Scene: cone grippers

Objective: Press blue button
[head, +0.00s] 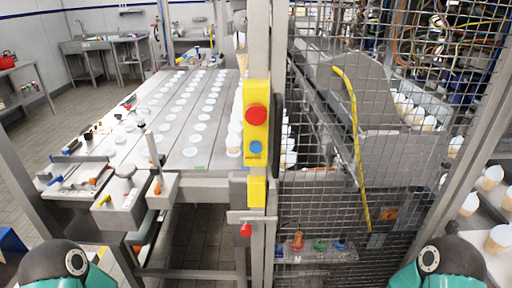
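The blue button (256,147) sits on a yellow control box (257,94) fixed to a grey metal post in the middle of the head view. A larger red button (256,115) is just above it on the same box. Nothing covers the blue button. Parts of my two arms, dark with teal, show at the bottom left and bottom right corners, well apart from the box. Neither of my grippers is in view.
A wire mesh fence (390,130) stands right of the post. A steel table (185,140) with rows of white round pieces and tools lies to the left. A red knob (246,230) sticks out below the box. Tiled floor (30,135) is open at left.

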